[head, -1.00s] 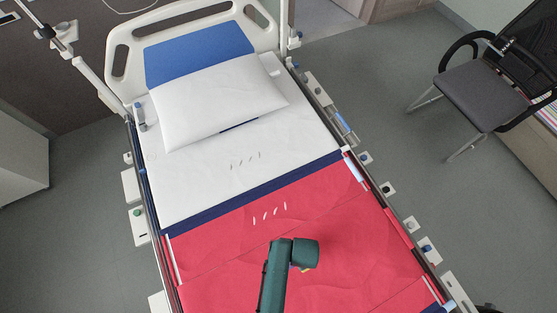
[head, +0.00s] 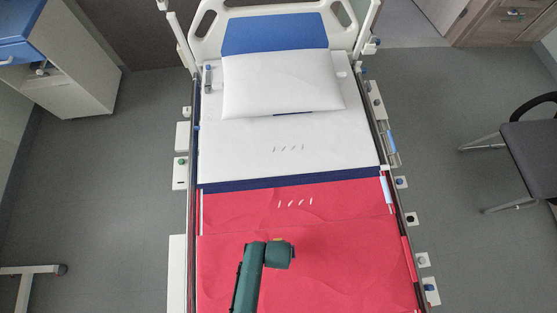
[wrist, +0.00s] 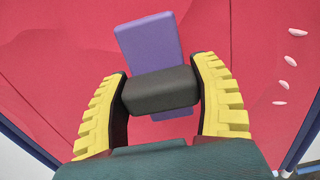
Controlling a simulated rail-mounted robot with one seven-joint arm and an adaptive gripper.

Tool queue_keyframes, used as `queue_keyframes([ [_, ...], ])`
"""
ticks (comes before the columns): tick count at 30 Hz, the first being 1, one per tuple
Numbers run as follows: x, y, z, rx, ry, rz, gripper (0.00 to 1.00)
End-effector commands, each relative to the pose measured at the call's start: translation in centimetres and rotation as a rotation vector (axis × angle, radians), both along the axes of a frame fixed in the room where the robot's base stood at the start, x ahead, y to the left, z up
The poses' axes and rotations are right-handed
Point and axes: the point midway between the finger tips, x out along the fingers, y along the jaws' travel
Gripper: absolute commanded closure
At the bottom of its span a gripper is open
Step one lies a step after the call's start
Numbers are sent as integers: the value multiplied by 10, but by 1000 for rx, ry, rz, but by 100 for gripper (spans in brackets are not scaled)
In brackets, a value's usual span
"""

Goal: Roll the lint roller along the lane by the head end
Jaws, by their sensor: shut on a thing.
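My gripper (wrist: 160,76) has its yellow fingers shut on the dark grey part of the lint roller (wrist: 148,42), whose purple part sticks out beyond the fingers. The roller is over the red blanket; whether it touches the cloth I cannot tell. In the head view my green wrist hides the roller and nearly all of the gripper. A row of several white bits (head: 295,203) lies on the red blanket (head: 340,250), beyond my wrist. A second, greyer row (head: 288,149) lies on the white sheet (head: 340,140), nearer the pillow. White bits (wrist: 284,87) also show at right in the wrist view.
A white pillow (head: 280,85) lies by the headboard (head: 207,22). A dark blue band (head: 290,183) crosses the bed between sheet and blanket. Rails with fittings (head: 400,182) line the sides. A cabinet (head: 70,75) stands left and a chair (head: 535,145) right.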

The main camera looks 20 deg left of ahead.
Motion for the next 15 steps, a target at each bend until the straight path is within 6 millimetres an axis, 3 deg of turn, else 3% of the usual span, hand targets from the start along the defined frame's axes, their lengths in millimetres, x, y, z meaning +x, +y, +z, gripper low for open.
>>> queue_keyframes([
  [1,-1,-1,12,-1,5,-1,76],
  [9,-1,-2,46,-1,4,-4,76],
  [15,-1,-2,56,-2,5,-6,76],
])
